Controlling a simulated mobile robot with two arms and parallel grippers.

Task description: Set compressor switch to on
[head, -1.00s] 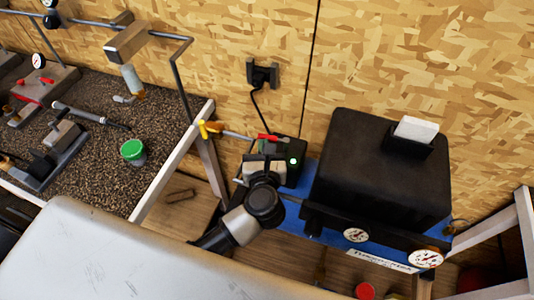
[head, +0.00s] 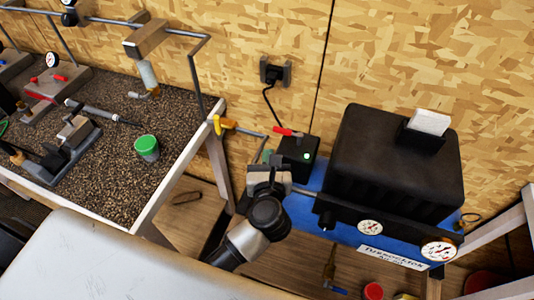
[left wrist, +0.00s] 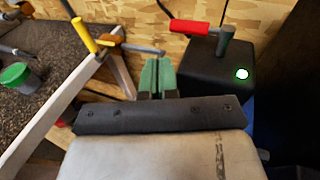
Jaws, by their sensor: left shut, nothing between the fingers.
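The compressor (head: 392,165) is a black ribbed block on a blue base with two gauges in front. A black switch box (head: 290,147) with a lit green light (head: 306,156) stands at its left end; the box (left wrist: 205,70) and glowing light (left wrist: 242,73) also show in the left wrist view. A red-handled lever (head: 286,131) sits above the box. My left gripper (head: 265,156) is just left of and in front of the box, apart from it. In the left wrist view its green fingers (left wrist: 157,75) are together, with nothing between them. My right gripper is not in view.
A yellow-handled valve (head: 225,124) sticks out near the bench corner. The gravel-topped bench (head: 90,165) at left holds a green-lidded jar (head: 147,148) and tools. A wall outlet (head: 275,73) with a cord is behind.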

